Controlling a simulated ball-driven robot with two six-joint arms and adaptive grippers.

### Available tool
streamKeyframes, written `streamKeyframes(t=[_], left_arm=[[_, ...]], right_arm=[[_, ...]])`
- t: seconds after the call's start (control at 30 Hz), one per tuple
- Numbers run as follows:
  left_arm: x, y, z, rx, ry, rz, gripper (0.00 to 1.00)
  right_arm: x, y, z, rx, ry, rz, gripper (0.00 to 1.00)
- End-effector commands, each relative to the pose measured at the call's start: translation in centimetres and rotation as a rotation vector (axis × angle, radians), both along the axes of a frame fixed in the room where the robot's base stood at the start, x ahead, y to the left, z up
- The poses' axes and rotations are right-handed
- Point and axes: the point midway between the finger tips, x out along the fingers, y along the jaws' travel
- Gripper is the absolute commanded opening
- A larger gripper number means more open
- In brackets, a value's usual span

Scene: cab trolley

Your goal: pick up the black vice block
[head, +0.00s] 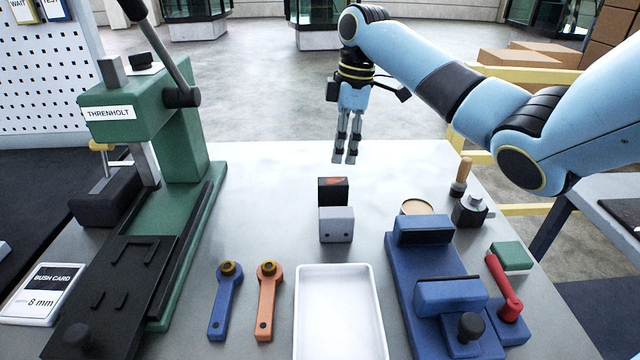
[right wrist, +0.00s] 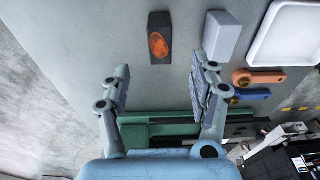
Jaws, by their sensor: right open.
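The black vice block (head: 333,190) stands on the grey table, behind a grey block (head: 337,225). It has an orange-brown patch on one face. In the right wrist view the black block (right wrist: 159,52) lies just beyond the fingertips, with the grey block (right wrist: 222,37) to its right. My right gripper (head: 345,160) points down above the table's far part, apart from the black block and beyond it in the head view. In the right wrist view its fingers (right wrist: 161,66) are spread and empty. My left gripper is not in view.
A white tray (head: 340,268) lies in front of the blocks. A green press (head: 180,150) stands left, a blue vice (head: 425,270) right. An orange lever (head: 266,300) and a blue lever (head: 224,302) lie left of the tray. The table's far middle is clear.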

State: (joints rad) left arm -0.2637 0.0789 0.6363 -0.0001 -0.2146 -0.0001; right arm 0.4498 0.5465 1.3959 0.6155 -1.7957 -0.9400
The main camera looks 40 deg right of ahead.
Motion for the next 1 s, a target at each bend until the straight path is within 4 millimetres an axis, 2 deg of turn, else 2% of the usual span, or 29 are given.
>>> streamKeyframes(t=[0.2, 0.3, 0.4, 0.6, 0.7, 0.97, 1.0], left_arm=[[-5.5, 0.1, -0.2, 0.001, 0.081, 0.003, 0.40], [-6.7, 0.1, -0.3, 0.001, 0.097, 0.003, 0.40], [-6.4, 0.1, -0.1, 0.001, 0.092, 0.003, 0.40], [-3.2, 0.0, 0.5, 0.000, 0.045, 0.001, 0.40], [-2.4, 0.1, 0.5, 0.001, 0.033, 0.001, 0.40], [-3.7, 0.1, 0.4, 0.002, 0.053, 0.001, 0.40], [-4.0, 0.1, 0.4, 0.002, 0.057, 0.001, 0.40]], right_arm=[[0.2, 0.4, -3.6, 0.001, 0.003, -0.002, 0.62], [0.3, 0.4, -4.4, 0.000, 0.003, -0.001, 0.62], [0.5, 0.7, -5.2, 0.002, 0.002, -0.002, 0.62], [1.1, 1.2, -8.3, 0.001, 0.004, -0.002, 0.62], [1.2, 1.3, -9.3, 0.000, 0.003, -0.001, 0.62], [1.2, 1.3, -9.7, -0.001, 0.001, -0.001, 0.62], [1.2, 1.3, -9.7, -0.001, 0.001, -0.001, 0.58]])
